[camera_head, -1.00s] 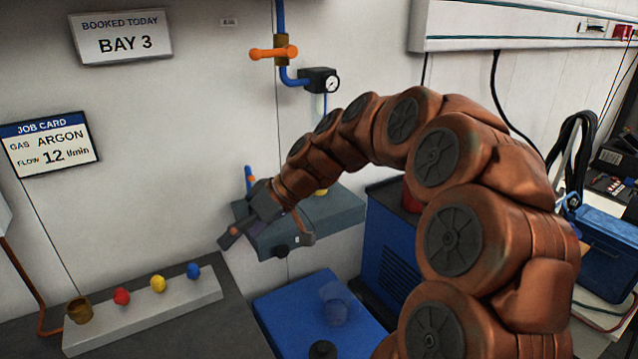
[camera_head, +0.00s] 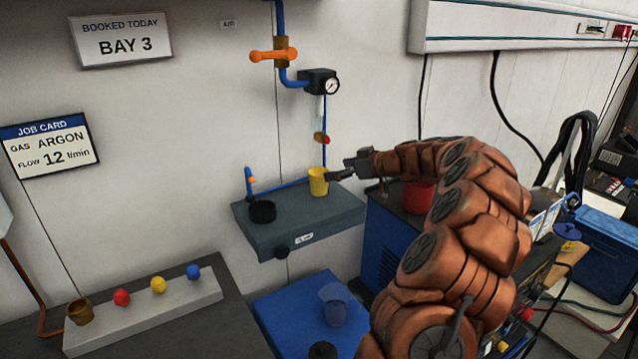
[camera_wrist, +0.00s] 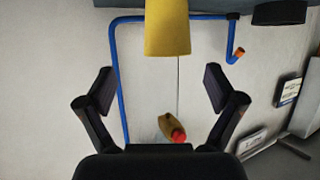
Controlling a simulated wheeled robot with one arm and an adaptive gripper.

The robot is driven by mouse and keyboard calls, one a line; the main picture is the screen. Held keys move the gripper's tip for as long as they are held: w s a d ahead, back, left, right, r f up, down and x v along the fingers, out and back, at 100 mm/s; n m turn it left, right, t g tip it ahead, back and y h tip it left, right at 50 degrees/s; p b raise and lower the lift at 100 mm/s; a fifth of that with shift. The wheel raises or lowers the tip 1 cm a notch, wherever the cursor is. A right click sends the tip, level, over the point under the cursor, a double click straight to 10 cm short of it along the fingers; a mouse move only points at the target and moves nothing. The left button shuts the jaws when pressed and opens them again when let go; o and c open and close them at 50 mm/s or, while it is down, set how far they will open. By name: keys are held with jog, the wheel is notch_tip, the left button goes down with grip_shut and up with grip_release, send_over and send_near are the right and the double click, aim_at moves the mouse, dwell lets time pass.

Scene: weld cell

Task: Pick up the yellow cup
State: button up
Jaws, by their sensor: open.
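The yellow cup (camera_head: 318,182) stands upright on the grey wall shelf (camera_head: 285,232), near its back edge. My gripper (camera_head: 340,172) is open and level with the cup's upper part, just to its right in the head view. In the wrist view, which looks upside down, the cup (camera_wrist: 167,28) is at the top centre. It lies in line with the gap between the two spread fingers of my gripper (camera_wrist: 160,92), beyond their tips. Nothing is held. I cannot tell whether a fingertip touches the cup.
A black ring-shaped thing (camera_head: 262,211) sits on the shelf's left side. A blue pipe (camera_head: 290,186) runs behind the cup, and a brass valve with a red end (camera_head: 321,138) is above it. A red container (camera_head: 418,196) stands to the right, behind my arm.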

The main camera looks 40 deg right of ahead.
aim_at(312, 172)
jog(key=shift+a+p+x, duration=0.2)
jog(key=shift+p+x, duration=0.55)
jog(key=shift+x, duration=0.85)
jog(key=shift+a+p+x, duration=0.25)
jog(key=shift+p+x, duration=0.45)
jog(key=shift+x, duration=0.9)
jog(key=shift+s+r, duration=0.1)
jog(key=shift+s, duration=0.05)
jog(key=shift+c, duration=0.3)
jog(key=c, duration=1.3)
jog(key=shift+r, duration=0.1)
